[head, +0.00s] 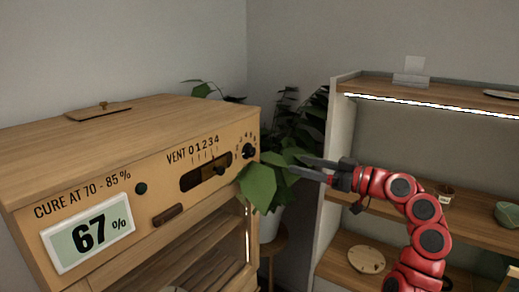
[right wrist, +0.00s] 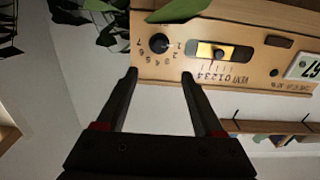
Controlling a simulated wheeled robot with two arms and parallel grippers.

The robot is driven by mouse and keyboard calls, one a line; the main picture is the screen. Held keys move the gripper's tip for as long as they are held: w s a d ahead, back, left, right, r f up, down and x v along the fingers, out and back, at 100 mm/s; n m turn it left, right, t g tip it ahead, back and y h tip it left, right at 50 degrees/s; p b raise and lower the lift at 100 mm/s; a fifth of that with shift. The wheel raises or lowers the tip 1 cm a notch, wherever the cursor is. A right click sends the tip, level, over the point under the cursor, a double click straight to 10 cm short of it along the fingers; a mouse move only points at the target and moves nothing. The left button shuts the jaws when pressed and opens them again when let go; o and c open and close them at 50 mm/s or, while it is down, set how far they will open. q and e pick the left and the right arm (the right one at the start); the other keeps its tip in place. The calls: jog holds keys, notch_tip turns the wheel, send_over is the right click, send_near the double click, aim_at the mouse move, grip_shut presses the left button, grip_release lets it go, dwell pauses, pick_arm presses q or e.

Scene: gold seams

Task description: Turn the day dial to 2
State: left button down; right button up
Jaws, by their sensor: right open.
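The day dial (head: 248,150) is a small black round knob at the right end of the wooden cabinet's front panel. In the right wrist view the dial (right wrist: 160,43) appears upside down, with small digits around it; I cannot tell which one it points to. My right gripper (head: 297,166) is to the right of the dial, its fingers pointing left toward the cabinet. In the right wrist view the right gripper (right wrist: 160,74) is open and empty, its fingertips apart and below the dial in the picture, not visibly touching it. My left gripper is not in view.
The cabinet (head: 140,112) also carries a vent slider (head: 218,171) beside the dial and a display (head: 88,233) reading 67 %. A leafy plant (head: 258,187) stands close to the dial and right gripper. A shelf unit (head: 341,125) stands at right.

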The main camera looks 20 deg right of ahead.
aim_at(253, 151)
jog(key=p+x, duration=0.4)
jog(key=x, duration=0.9)
jog(key=shift+r+p, duration=0.1)
jog(key=shift+p, duration=0.3)
jog(key=shift+w+a, duration=0.3)
jog(key=shift+w, duration=0.2)
grip_shut()
